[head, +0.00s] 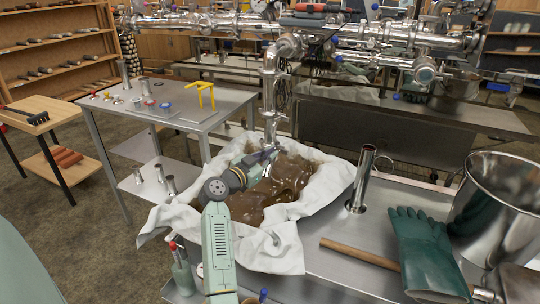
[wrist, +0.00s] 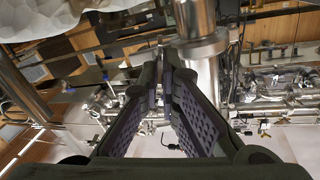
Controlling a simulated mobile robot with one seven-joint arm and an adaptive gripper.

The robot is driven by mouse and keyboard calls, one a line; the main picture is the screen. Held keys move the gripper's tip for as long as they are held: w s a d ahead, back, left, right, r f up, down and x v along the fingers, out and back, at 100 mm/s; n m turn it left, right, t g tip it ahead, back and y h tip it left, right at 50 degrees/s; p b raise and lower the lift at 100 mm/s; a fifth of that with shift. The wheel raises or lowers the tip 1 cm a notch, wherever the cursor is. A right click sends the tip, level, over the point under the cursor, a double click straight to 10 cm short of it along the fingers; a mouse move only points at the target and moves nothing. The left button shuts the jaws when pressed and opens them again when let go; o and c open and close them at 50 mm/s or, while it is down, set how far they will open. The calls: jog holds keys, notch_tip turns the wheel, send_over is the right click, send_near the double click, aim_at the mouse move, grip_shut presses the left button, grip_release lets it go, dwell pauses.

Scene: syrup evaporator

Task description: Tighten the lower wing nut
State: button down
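A vertical steel pipe (head: 270,90) comes down over a pan of brown syrup (head: 290,180). My gripper (head: 266,154) is at the pipe's lower end, just above the syrup. In the wrist view my gripper (wrist: 160,72) has its two dark padded fingers close together at the tips, with a narrow gap. The pipe's end (wrist: 200,45) shows beside the fingertips, a little to the right. I cannot make out the lower wing nut in either view; the fingers may hide it. Whether they touch or hold anything is unclear.
White cloth (head: 345,175) lines the pan. On the steel bench (head: 315,250) are an upright steel tube (head: 361,180), a green glove (head: 424,250), a wooden handle (head: 360,254) and a large steel pot (head: 500,195). A side table (head: 180,95) at left holds small parts and a yellow stand (head: 201,96).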

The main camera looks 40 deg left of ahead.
jog(key=shift+r+m+p, duration=0.1)
jog(key=shift+m+p, duration=0.2)
jog(key=shift+p, duration=0.2)
jog(key=m+p, duration=0.2)
jog(key=m, duration=0.1)
jog(key=m+p, duration=0.2)
jog(key=m, duration=0.1)
jog(key=shift+d+f+m, duration=0.2)
jog(key=shift+m, duration=0.1)
jog(key=m+b, duration=0.5)
jog(key=m, duration=0.3)
jog(key=f+m+b, duration=0.1)
jog(key=m+b, duration=0.5)
jog(key=m, duration=0.2)
jog(key=m+b, duration=0.5)
jog(key=m, duration=0.3)
jog(key=shift+a+f+m+b, duration=0.25)
jog(key=shift+m+b, duration=0.05)
jog(key=shift+r, duration=0.1)
jog(key=c, duration=1.8)
grip_release()
